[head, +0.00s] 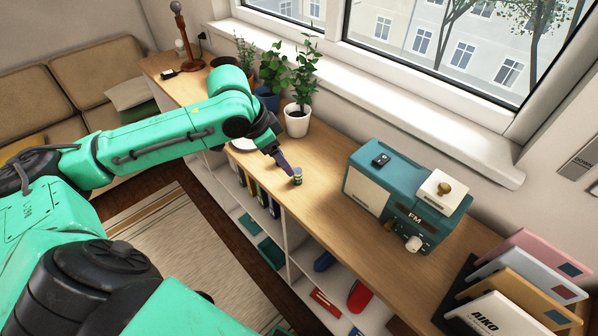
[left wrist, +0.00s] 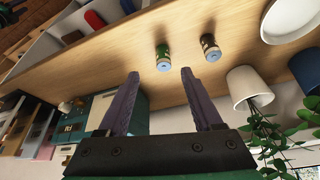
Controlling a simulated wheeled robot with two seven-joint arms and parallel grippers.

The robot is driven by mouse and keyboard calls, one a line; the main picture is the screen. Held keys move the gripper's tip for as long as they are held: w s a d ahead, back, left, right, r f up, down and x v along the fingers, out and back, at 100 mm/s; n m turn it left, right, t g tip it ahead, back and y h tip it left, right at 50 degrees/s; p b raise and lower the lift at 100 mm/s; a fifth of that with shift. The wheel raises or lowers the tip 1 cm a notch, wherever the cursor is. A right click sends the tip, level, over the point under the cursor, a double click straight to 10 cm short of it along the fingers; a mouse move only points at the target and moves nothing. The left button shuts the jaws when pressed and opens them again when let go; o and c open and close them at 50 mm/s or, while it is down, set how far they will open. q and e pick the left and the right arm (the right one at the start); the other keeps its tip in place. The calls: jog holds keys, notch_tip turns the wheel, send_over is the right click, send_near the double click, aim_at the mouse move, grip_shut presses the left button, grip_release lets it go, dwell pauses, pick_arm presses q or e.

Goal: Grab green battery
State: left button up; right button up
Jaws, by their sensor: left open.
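The green battery (left wrist: 163,57) stands upright on the wooden counter top, just beyond the fingertips in the left wrist view. A dark brownish battery (left wrist: 210,47) stands a short way to its right. In the head view one small greenish battery (head: 297,177) shows right beside the fingertips, near the counter's front edge; the other seems hidden by the gripper. My left gripper (head: 287,168) reaches down over the counter. Its fingers (left wrist: 160,74) are apart and empty, with the green battery ahead of the gap between them. My right gripper is out of view.
A teal radio (head: 375,193) stands to the right on the counter (head: 325,160). A potted plant in a white pot (head: 297,122) stands behind the gripper. A white plate (left wrist: 290,18) lies near the batteries. Upright folders (head: 520,290) stand at the far right.

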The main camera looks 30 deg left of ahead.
aim_at(296, 171)
pick_arm(q)
jog(key=x, duration=0.3)
jog(key=shift+w+f, duration=0.15)
jog(key=shift+w, duration=0.1)
jog(key=x, duration=0.5)
jog(key=shift+w+d+p, duration=0.15)
jog(key=shift+w+p, duration=0.2)
jog(key=shift+p, duration=0.05)
jog(key=shift+f, duration=0.15)
grip_shut()
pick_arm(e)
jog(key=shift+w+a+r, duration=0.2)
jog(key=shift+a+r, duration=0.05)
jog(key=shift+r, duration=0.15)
